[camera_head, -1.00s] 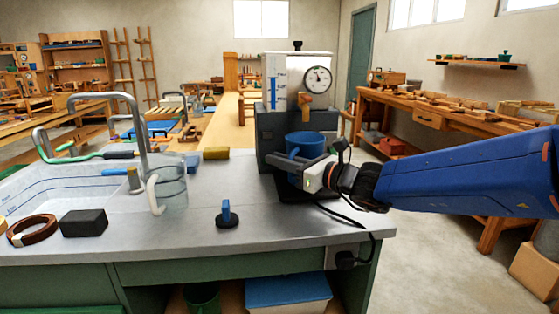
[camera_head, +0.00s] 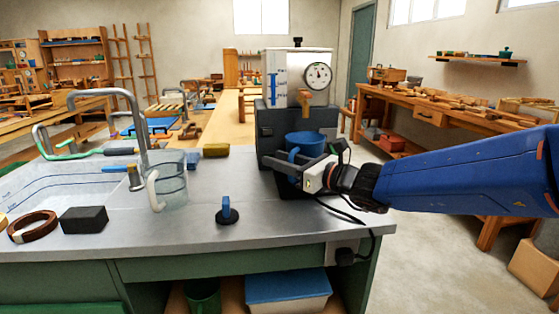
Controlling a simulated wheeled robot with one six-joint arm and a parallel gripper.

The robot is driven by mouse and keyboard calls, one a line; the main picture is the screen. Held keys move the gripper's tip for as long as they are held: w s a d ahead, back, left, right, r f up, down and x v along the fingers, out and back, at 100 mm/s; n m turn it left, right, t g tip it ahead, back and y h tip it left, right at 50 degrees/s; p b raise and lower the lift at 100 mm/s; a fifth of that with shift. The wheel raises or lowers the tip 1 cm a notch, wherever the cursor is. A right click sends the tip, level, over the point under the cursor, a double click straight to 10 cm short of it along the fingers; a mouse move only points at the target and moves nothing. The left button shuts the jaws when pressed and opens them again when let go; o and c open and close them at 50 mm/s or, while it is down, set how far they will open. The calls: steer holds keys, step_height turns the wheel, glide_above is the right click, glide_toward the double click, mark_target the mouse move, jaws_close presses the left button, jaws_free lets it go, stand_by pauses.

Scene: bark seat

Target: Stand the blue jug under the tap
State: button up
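The blue jug (camera_head: 307,140) stands in the bay of the dark machine (camera_head: 268,135), below its orange tap (camera_head: 305,97). Its open rim is under the tap with a gap between them. Its blue handle (camera_head: 293,156) points left and towards me. My gripper (camera_head: 279,171) reaches in from the right, in front of the jug. Its dark fingers look spread apart around the handle. The fingers hide the lower jug and its base, so I cannot see exactly how it rests.
A clear jug (camera_head: 172,190) stands by the sink (camera_head: 60,190) and its curved faucet (camera_head: 108,95). A blue-handled stopper (camera_head: 227,214), a black block (camera_head: 84,220) and a brown ring (camera_head: 33,227) lie on the grey worktop (camera_head: 300,228). The worktop's front middle is mostly clear.

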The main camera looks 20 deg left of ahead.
steer(key=v, duration=1.7)
steer(key=shift+s+d, duration=0.2)
steer(key=shift+d, duration=0.1)
steer(key=s+d+f+n+g+h, duration=0.1)
steer(key=s+d+f+n+h, duration=0.3)
steer(key=s+d+f+n, duration=0.4)
steer(key=s+d+f+n+g+h, duration=0.1)
steer(key=s+d+f+n+h, duration=0.4)
steer(key=d, duration=0.6)
steer(key=s+d+f+n+h, duration=0.2)
steer(key=d, duration=0.5)
steer(key=s+d+f+n+t+h, duration=0.1)
steer(key=s+d+f+n+h, duration=0.1)
steer(key=d, duration=0.5)
steer(key=s+d+f+n+t+h, duration=0.1)
steer(key=s+d+f+n+h, duration=0.1)
steer(key=d, duration=0.5)
steer(key=shift+s+d+f+n+h, duration=0.25)
steer(key=shift+f+n+h, duration=0.2)
steer(key=shift+n+h, duration=0.65)
steer(key=shift+o, duration=0.4)
